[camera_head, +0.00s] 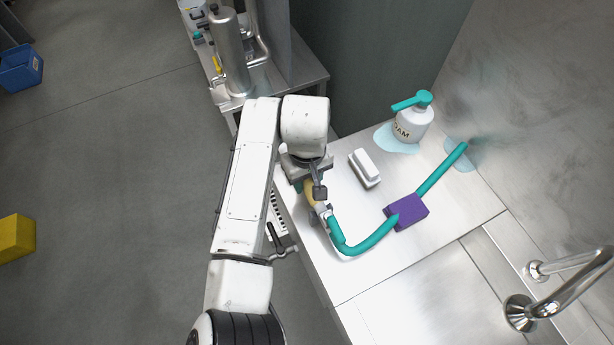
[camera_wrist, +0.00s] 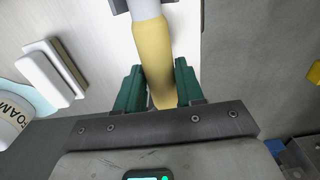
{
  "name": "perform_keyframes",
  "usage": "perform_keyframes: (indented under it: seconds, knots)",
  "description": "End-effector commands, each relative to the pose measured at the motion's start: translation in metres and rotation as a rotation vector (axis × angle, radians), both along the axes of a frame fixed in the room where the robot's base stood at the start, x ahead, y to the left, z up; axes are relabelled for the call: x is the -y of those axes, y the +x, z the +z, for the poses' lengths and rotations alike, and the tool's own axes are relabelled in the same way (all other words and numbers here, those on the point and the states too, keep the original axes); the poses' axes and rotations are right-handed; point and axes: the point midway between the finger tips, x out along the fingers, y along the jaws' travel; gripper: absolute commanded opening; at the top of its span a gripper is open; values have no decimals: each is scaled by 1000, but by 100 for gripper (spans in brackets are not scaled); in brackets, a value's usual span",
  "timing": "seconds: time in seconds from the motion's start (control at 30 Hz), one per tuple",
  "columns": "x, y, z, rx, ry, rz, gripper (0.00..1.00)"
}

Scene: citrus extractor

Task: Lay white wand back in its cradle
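My gripper (camera_wrist: 160,88) has its green fingers on both sides of the wand's yellow grip (camera_wrist: 155,50), which fills the gap between them. Beyond the grip the wand is pale grey-white (camera_wrist: 148,10). In the head view the yellow grip (camera_head: 310,192) shows only partly beside my gripper (camera_head: 306,188) above the counter's left edge. A teal hose (camera_head: 372,243) runs from the wand's end. Dark pieces by the pale part at the top of the wrist view may belong to the cradle; I cannot tell whether the wand rests in it.
A purple block (camera_head: 406,211) lies across the hose on the white counter (camera_head: 350,285). A white block-shaped brush (camera_head: 365,168) and a foam pump bottle (camera_head: 412,124) stand farther back, with pale blue puddles. A metal tap (camera_head: 555,275) is at right. The grey floor at left is mostly free.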

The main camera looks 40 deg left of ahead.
Motion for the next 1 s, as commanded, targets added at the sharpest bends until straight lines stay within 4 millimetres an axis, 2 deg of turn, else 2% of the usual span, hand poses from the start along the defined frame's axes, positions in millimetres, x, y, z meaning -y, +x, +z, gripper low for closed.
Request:
perform_keyframes:
  seconds: [0.03,0.23,0.57,0.67,1.0]
  knots:
    - [0,0,0,0,0,0,42]
    - [0,0,0,0,0,0,62]
    - [0,0,4,0,-1,0,62]
    - [0,0,16,1,1,0,62]
    - [0,0,79,3,2,-1,62]
